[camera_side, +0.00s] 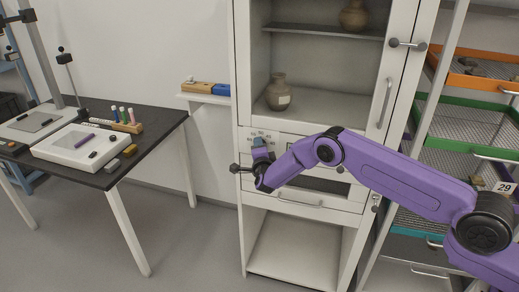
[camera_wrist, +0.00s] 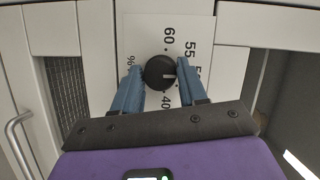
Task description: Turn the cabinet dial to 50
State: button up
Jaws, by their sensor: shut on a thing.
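The cabinet dial (camera_wrist: 158,66) is a round black knob with a white pointer mark on a white scale plate (camera_wrist: 145,30). In the wrist view the numbers are turned sideways; 60, 55 and 40 can be read, and others are partly hidden by a finger. The pointer mark faces right in the picture, toward the partly hidden number between 55 and 40. My gripper (camera_wrist: 160,74) has its blue fingers on both sides of the knob, shut on it. In the side view my gripper (camera_side: 261,150) is at the cabinet front (camera_side: 238,95), hiding the knob.
A vase (camera_side: 278,93) stands on the cabinet shelf above, with another pot (camera_side: 354,16) higher up. A drawer handle (camera_side: 300,200) lies just below my gripper. A rack of coloured trays (camera_side: 470,80) is to the right, a dark table (camera_side: 150,140) to the left.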

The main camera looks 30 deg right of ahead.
dwell(0.3)
jog(key=o, duration=1)
jog(key=shift+s+a, duration=0.1)
jog(key=v, duration=1.7)
jog(key=shift+s, duration=0.15)
